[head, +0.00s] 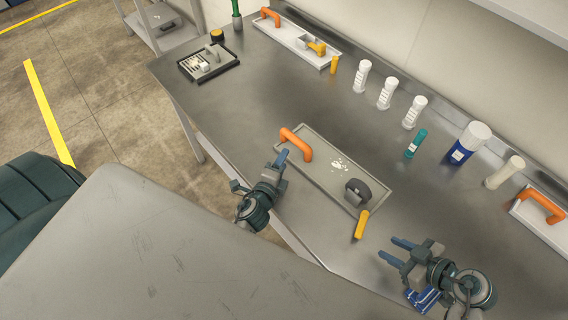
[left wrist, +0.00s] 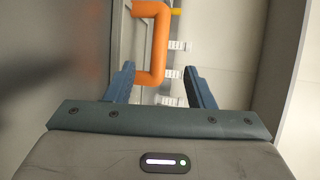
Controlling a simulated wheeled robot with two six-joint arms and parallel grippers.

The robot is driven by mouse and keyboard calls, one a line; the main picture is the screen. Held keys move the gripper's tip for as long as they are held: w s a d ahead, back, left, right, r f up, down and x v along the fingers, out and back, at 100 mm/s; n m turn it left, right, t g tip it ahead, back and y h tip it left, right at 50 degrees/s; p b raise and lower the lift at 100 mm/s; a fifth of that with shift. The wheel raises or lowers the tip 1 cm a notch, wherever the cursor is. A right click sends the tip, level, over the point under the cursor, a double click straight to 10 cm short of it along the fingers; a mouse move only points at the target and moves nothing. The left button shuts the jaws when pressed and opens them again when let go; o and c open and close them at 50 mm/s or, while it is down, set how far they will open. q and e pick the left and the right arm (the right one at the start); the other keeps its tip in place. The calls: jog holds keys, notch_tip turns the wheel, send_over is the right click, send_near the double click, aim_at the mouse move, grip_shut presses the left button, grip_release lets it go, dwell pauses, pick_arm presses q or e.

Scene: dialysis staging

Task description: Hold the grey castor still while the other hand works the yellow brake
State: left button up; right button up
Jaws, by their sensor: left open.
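A dark grey, arch-shaped piece (head: 358,190), which looks like the castor, stands at the right end of a grey tray (head: 318,180) in the head view. A yellow lever (head: 361,224), which looks like the brake, sticks out at the tray's near right corner. An orange handle (head: 296,143) rises at the tray's left end. My left gripper (head: 277,160) is open and empty close to this handle, away from the castor. In the left wrist view an orange handle (left wrist: 159,45) shows beyond and between its spread fingers. My right gripper (head: 396,251) is open, right of and nearer than the yellow lever.
White bottles (head: 385,93), a teal tube (head: 415,143) and a blue-and-white bottle (head: 469,142) stand along the back. A white tray with an orange handle (head: 540,204) lies at the right. Another tray (head: 298,38) lies at the back left. Bare steel surrounds the middle tray.

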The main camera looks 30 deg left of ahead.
aim_at(297, 141)
pick_arm(q)
jog(key=shift+w+d, duration=0.1)
jog(key=shift+d, duration=0.25)
jog(key=shift+w+f, duration=0.1)
jog(key=shift+w, duration=0.1)
jog(key=w, duration=0.3)
jog(key=w+f, duration=0.1)
jog(key=w, duration=0.2)
jog(key=w+f, duration=0.1)
jog(key=w, duration=0.3)
jog(key=shift+a, duration=0.35)
grip_shut()
pick_arm(e)
grip_shut()
